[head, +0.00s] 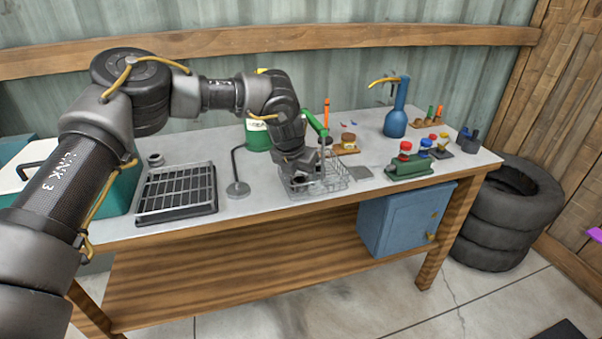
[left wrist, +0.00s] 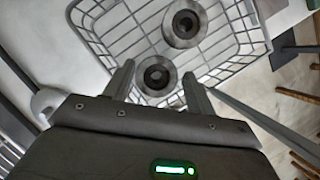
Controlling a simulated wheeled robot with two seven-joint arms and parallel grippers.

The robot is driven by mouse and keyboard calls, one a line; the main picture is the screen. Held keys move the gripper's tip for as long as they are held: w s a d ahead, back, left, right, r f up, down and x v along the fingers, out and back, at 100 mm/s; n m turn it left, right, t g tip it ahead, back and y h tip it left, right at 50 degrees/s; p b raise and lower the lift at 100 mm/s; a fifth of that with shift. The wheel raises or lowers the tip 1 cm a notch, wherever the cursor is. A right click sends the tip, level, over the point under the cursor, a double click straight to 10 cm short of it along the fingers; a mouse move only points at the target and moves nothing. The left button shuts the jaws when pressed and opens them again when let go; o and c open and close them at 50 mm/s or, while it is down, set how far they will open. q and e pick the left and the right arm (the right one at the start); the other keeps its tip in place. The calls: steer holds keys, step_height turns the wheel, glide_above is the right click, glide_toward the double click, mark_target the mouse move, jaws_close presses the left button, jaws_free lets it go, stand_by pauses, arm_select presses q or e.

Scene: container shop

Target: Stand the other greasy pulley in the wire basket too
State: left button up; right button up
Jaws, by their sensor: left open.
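The wire basket (head: 334,181) stands on the workbench below my left gripper (head: 306,176). It also shows in the left wrist view (left wrist: 107,39). Two grey round pulleys with dark centre holes are inside the basket outline there: one farther (left wrist: 185,24), one nearer (left wrist: 157,77). My left gripper (left wrist: 158,73) is open. Its fingers are on either side of the nearer pulley in the picture; I cannot tell whether they touch it. In the head view the gripper largely hides the pulleys. My right gripper is not in view.
A black slotted rack (head: 176,193) and a small grey round part (head: 155,159) are on the left. A stand with a round base (head: 238,189) is left of the basket.

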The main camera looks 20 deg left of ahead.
arm_select(q)
steer(key=v, duration=1.1)
steer(key=shift+a+r, duration=0.25)
steer(key=shift+r, duration=0.1)
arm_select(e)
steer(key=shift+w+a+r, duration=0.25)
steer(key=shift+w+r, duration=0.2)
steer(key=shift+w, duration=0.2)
